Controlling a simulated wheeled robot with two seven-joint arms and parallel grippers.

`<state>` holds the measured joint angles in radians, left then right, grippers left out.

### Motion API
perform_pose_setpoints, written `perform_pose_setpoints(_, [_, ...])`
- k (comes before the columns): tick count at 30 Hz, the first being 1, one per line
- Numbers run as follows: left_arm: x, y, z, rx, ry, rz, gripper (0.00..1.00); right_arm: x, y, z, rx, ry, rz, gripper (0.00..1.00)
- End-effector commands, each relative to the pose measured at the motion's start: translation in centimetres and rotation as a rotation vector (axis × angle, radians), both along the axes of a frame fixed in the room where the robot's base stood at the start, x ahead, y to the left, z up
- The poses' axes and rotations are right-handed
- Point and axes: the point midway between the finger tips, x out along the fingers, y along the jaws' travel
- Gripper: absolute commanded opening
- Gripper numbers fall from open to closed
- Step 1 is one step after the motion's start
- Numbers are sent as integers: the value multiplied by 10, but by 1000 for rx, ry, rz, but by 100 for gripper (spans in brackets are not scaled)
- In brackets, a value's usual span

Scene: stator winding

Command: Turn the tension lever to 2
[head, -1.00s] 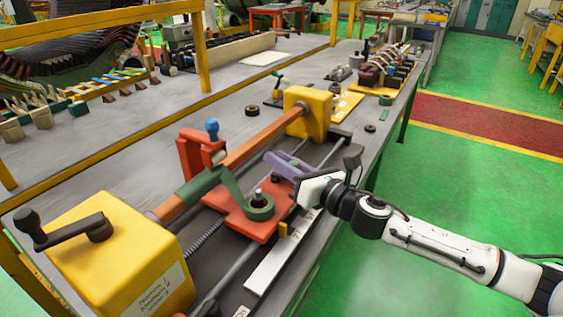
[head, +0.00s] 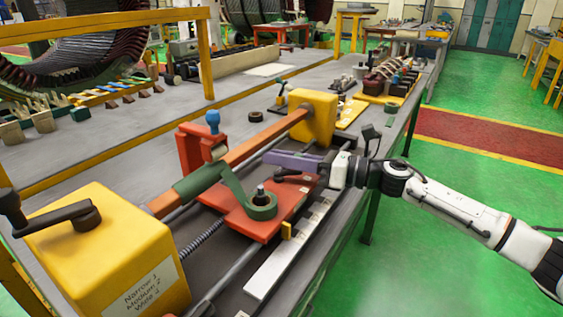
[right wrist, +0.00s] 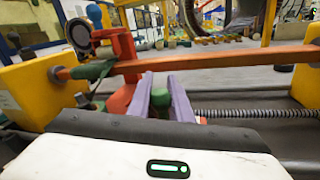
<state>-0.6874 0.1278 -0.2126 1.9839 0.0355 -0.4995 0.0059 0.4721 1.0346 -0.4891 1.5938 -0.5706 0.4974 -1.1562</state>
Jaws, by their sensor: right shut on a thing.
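The black tension lever (head: 292,176) sits on the red carriage (head: 245,222), right of the green tape roll (head: 262,204). My right gripper (head: 270,158) reaches in from the right, its purple fingers just behind the lever in the head view. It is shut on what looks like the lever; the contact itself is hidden. In the right wrist view, my purple fingers (right wrist: 165,80) stand slightly apart with a dark green thing between their tips. The lever's number marks are too small to read. My left gripper is not in view.
A wrapped orange bar (head: 255,143) runs between two yellow blocks, with a red bracket (head: 200,150) beside it. A white scale strip (head: 285,250) lies in front. The label (head: 145,290) reads Narrow 1, Medium 2, Wide 3. Open green floor lies to the right.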

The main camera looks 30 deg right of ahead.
Motion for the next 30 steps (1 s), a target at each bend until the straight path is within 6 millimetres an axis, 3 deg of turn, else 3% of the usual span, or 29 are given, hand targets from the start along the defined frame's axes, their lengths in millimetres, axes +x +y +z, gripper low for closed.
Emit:
perform_pose_setpoints(10, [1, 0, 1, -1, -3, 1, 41, 0, 0, 1, 3, -1, 2, 0])
perform_pose_setpoints(11, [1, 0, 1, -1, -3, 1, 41, 0, 0, 1, 3, -1, 2, 24])
perform_pose_setpoints(14, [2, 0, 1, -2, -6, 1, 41, 0, 0, 1, 3, -1, 2, 37])
perform_pose_setpoints(23, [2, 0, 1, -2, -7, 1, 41, -1, -1, 0, 2, 0, 1, 37])
perform_pose_setpoints(30, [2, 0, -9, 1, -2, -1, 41, -21, -20, -4, -3, 3, 1, 37])
